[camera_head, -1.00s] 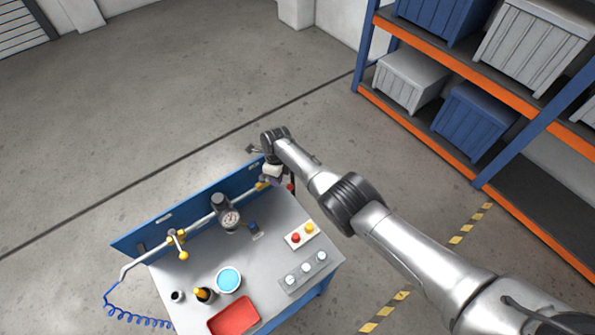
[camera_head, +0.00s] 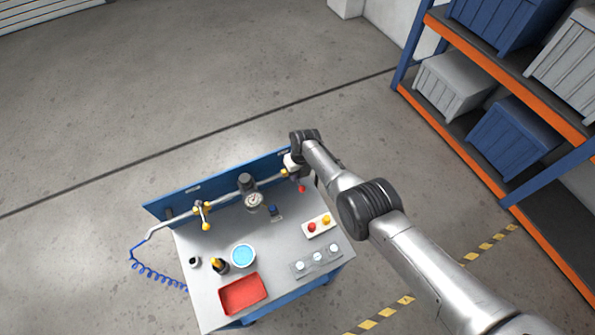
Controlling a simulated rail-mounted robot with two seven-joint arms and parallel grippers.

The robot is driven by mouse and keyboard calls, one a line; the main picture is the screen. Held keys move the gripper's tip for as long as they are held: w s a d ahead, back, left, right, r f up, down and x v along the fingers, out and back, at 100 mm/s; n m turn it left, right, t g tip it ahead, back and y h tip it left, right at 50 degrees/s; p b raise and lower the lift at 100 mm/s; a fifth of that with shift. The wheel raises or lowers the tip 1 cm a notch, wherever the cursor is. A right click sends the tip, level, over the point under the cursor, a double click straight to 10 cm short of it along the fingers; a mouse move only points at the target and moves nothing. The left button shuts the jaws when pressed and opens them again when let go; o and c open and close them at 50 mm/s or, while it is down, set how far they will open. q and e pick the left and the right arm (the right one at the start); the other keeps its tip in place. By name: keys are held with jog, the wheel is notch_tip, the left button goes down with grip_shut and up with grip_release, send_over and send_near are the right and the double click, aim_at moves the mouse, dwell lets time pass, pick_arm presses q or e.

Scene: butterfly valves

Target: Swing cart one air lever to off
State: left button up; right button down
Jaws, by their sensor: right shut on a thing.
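The cart (camera_head: 205,290) is a grey-topped bench with a blue back panel and a pipe along it. At the pipe's right end is a yellow valve (camera_head: 284,173); a red knob (camera_head: 302,188) shows just in front of it. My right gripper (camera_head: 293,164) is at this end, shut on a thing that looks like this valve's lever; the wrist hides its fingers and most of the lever. A second yellow valve with a yellow-knobbed lever (camera_head: 205,218) sits at the pipe's left, out of contact. A round gauge (camera_head: 254,200) is between them. My left gripper is out of view.
The bench top holds a red tray (camera_head: 243,294), a blue-topped round container (camera_head: 243,256), a red-and-yellow button box (camera_head: 319,226) and a strip with white knobs (camera_head: 316,262). A blue coiled hose (camera_head: 157,275) hangs at left. Shelving (camera_head: 470,165) stands at right; open floor lies behind.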

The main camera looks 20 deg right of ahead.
jog(key=shift+a+r, duration=0.1)
jog(key=shift+r, duration=0.05)
jog(key=c, duration=1.2)
grip_release()
jog(key=shift+w+d+r+p, duration=0.1)
jog(key=shift+d+r+p, duration=0.55)
jog(key=shift+r, duration=1.6)
jog(key=shift+w+d+r+p, duration=0.1)
jog(key=shift+d+r+p, duration=0.15)
jog(key=shift+r+p, duration=1.35)
jog(key=shift+d+r+p, duration=0.2)
jog(key=shift+d+r, duration=0.25)
jog(key=shift+r, duration=2.4)
